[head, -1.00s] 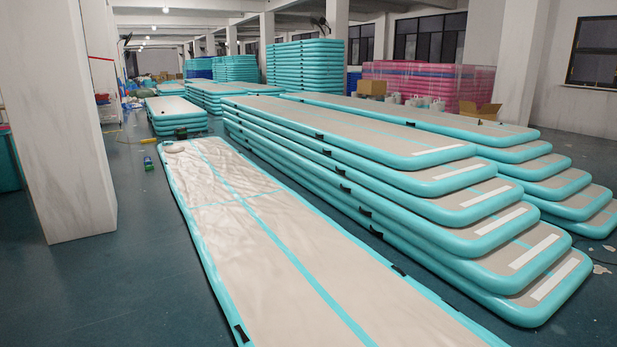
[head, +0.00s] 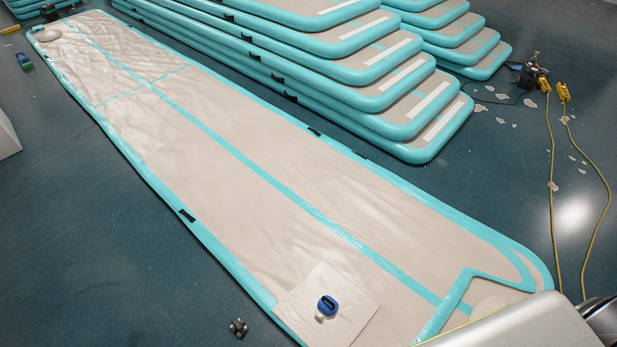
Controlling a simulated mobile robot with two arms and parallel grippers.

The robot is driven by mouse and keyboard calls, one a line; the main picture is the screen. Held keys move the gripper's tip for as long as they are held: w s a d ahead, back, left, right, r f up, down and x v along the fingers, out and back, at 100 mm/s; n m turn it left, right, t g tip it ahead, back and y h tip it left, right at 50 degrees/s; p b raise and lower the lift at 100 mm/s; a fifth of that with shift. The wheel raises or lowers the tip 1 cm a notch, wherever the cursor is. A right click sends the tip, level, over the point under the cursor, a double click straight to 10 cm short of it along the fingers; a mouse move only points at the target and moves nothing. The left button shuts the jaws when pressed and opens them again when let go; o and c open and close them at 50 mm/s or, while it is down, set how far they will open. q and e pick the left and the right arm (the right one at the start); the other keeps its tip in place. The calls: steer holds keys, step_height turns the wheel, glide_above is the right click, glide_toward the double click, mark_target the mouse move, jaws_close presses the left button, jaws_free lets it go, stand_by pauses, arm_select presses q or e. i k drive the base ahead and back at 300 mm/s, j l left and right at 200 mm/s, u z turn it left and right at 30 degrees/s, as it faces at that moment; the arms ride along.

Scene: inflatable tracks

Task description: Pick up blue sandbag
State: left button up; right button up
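A small round blue object with a dark strap-like top (head: 327,304) sits on a beige square sheet (head: 345,278) near the front end of the long flat mat. It is the only blue thing of that kind in view and may be the blue sandbag; it is too small to be sure. A pale bit shows at its lower edge. Nothing touches it from above. Neither of my grippers is in view.
The long beige mat with teal edges (head: 230,170) lies flat on the dark floor. Stacked mats (head: 400,120) stand behind it. Yellow cables (head: 553,200) and scraps lie at the right. A small dark item (head: 238,327) lies by the mat's left edge. The left floor is mostly clear.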

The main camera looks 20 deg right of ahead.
mark_target(328, 306)
steer(key=k+l, duration=0.9)
steer(key=l, duration=0.15)
